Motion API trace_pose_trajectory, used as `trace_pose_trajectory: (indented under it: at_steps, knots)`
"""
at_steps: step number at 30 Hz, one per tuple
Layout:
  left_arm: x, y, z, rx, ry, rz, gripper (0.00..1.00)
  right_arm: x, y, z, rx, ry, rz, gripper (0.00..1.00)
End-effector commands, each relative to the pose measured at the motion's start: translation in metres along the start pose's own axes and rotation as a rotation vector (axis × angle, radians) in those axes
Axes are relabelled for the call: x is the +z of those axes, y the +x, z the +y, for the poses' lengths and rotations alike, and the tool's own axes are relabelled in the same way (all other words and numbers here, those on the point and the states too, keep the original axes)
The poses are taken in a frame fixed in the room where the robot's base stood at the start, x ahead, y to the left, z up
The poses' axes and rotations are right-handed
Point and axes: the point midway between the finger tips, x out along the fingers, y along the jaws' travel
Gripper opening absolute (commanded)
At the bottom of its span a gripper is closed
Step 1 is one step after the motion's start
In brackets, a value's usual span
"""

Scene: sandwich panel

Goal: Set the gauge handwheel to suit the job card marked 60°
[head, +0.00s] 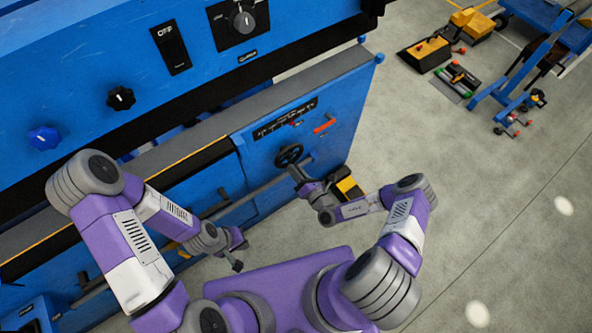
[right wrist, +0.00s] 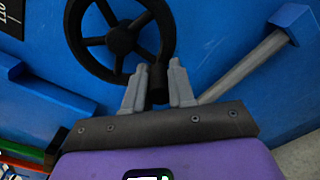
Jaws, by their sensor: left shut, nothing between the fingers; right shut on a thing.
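The black handwheel (head: 288,154) sits on the blue machine's front panel. In the right wrist view its spokes and rim (right wrist: 120,38) fill the upper left. My right gripper (head: 300,176) is at the wheel's lower edge. In the right wrist view its grey fingers (right wrist: 158,85) are shut on a black grip at the rim's lower right. A dark scale strip (head: 285,119) with a small red mark lies above the wheel; its figures are too small to read. My left gripper (head: 240,251) is shut and empty, low in front of the machine. I cannot make out a 60° card.
A red lever (head: 324,126) is right of the scale. A grey bar with a blue end (right wrist: 290,22) juts close to my right gripper. A yellow and black object (head: 348,188) is beside my right wrist. Knobs (head: 121,98) line the upper panel.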

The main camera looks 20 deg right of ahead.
Motion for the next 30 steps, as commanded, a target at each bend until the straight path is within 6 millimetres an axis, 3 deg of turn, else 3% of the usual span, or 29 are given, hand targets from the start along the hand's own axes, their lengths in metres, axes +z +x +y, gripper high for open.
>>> trace_pose_trajectory:
  at_steps: [1,6,16,30]
  knots:
    - [0.0,0.0,0.0,0.0,0.0,0.0,0.0,-0.001,-0.001,0.0,-0.001,0.001,0.001,0.27]
    - [0.0,0.0,0.0,0.0,0.0,0.0,0.0,-0.001,0.0,0.0,-0.001,0.002,0.0,0.5]
    - [0.0,-0.002,0.001,0.0,0.0,0.0,0.0,0.0,-0.005,0.0,-0.001,0.002,0.001,0.5]
    - [0.001,-0.021,0.008,0.0,0.0,0.0,0.0,0.0,-0.072,0.0,-0.002,0.003,0.001,0.5]
